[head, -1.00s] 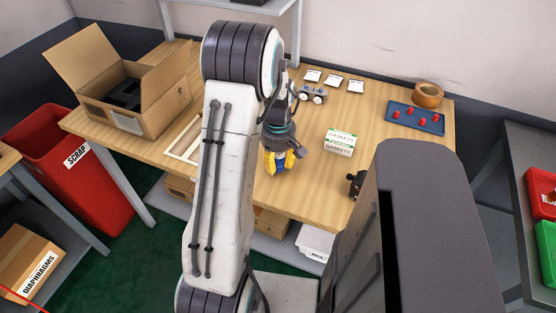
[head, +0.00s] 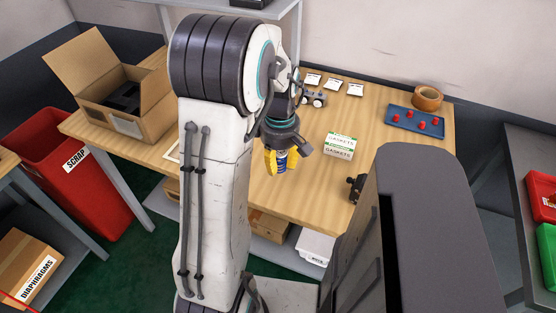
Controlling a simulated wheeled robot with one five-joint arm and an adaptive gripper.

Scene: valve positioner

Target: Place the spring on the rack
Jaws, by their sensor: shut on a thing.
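My gripper (head: 280,161) is in the head view, to the right of my upper arm link, pointing down over the front part of the wooden table. Its yellow fingers are shut on a small blue thing with pale bands, which looks like the spring (head: 281,165). The fingers and the small size hide its details. A pale wooden frame (head: 173,153), possibly the rack, shows only as a sliver at the left edge of my arm. The rest of it is hidden behind the arm.
On the table (head: 370,140) are a gaskets box (head: 339,146), a blue tray (head: 405,118) with red pieces, a tape roll (head: 427,97), a small metal part (head: 314,99), white cards (head: 333,84), a black part (head: 355,187) at the front edge and an open cardboard box (head: 120,95).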

